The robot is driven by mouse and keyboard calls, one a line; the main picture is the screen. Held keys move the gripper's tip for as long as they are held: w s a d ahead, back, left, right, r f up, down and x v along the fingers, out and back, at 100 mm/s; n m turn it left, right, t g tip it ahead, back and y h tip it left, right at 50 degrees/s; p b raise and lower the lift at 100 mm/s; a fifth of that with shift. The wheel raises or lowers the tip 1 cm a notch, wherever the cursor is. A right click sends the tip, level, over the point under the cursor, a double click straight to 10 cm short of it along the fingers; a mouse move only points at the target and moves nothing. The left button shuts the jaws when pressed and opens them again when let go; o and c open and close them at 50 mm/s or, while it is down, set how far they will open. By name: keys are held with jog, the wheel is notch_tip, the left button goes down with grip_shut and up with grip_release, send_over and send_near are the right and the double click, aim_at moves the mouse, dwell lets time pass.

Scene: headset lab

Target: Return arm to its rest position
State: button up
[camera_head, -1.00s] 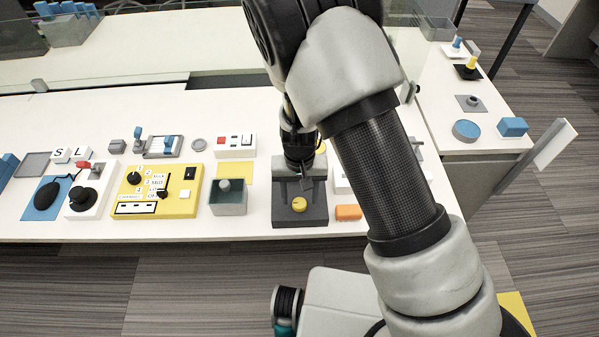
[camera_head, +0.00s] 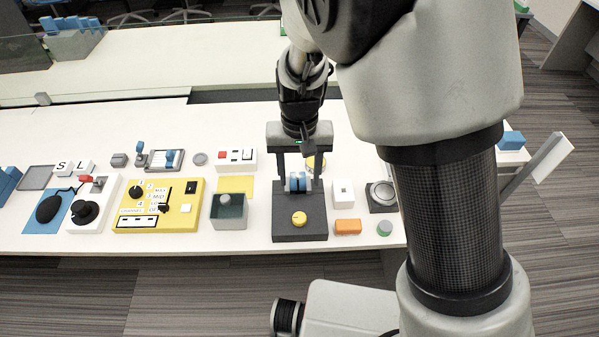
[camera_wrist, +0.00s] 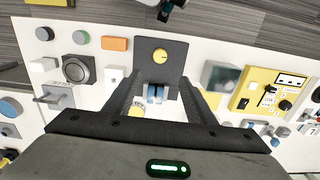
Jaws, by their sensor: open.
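My gripper (camera_head: 299,176) is open. Its two fingers point down at the rear part of a dark grey block (camera_head: 300,233) on the white table. A blue-and-white round part (camera_head: 298,182) on the block shows between the fingers; I cannot tell whether they touch it. A yellow knob (camera_head: 299,218) sits on the front of the block. In the wrist view my gripper (camera_wrist: 160,82) has its fingers spread to either side of the blue part (camera_wrist: 155,93), with the yellow knob (camera_wrist: 160,56) beyond. My arm hides much of the right side.
Left of the block stand a grey open box (camera_head: 229,222) and a yellow control panel (camera_head: 187,215). To the right are an orange block (camera_head: 348,227), a white switch box (camera_head: 343,194) and a grey round dial (camera_head: 383,193). A red-buttoned white box (camera_head: 236,158) lies behind.

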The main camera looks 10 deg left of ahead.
dwell(0.3)
jog(key=d+r+y, duration=0.1)
jog(key=d+r, duration=0.4)
jog(key=r, duration=0.4)
jog(key=s+d+r+m+t+p, duration=0.1)
jog(key=s+d+r+t, duration=0.1)
jog(key=s+d+r, duration=0.4)
jog(key=s+d+r+m+t+h+p, duration=0.1)
jog(key=s+d+r+t, duration=0.2)
jog(key=s+d+r, duration=0.3)
jog(key=d+r, duration=0.4)
jog(key=d, duration=0.2)
jog(key=shift+s+d+r+m+t, duration=0.2)
jog(key=shift+r+m+t, duration=0.1)
